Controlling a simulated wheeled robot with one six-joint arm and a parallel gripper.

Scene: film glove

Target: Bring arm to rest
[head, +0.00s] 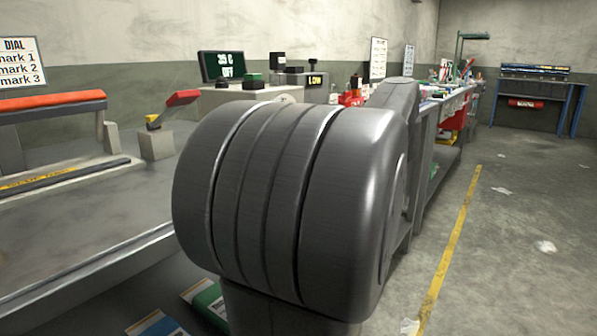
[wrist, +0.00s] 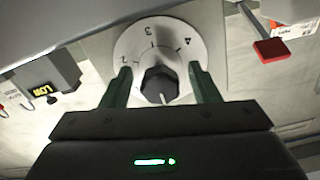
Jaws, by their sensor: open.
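In the wrist view my gripper (wrist: 162,80) is open. Its two dark green fingers stand on either side of a black knob (wrist: 158,84), with visible space between each finger and the knob. I cannot tell how far the fingertips are from the dial face. In the head view my large grey arm link fills the middle and hides my gripper and most of the dial.
A box with a yellow LOW display (wrist: 45,92) is left of the dial. A red-ended lever (wrist: 272,50) is at upper right. In the head view, a long bench (head: 75,235) is at left, a dark screen (head: 222,66) stands behind, and open floor (head: 520,240) lies right.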

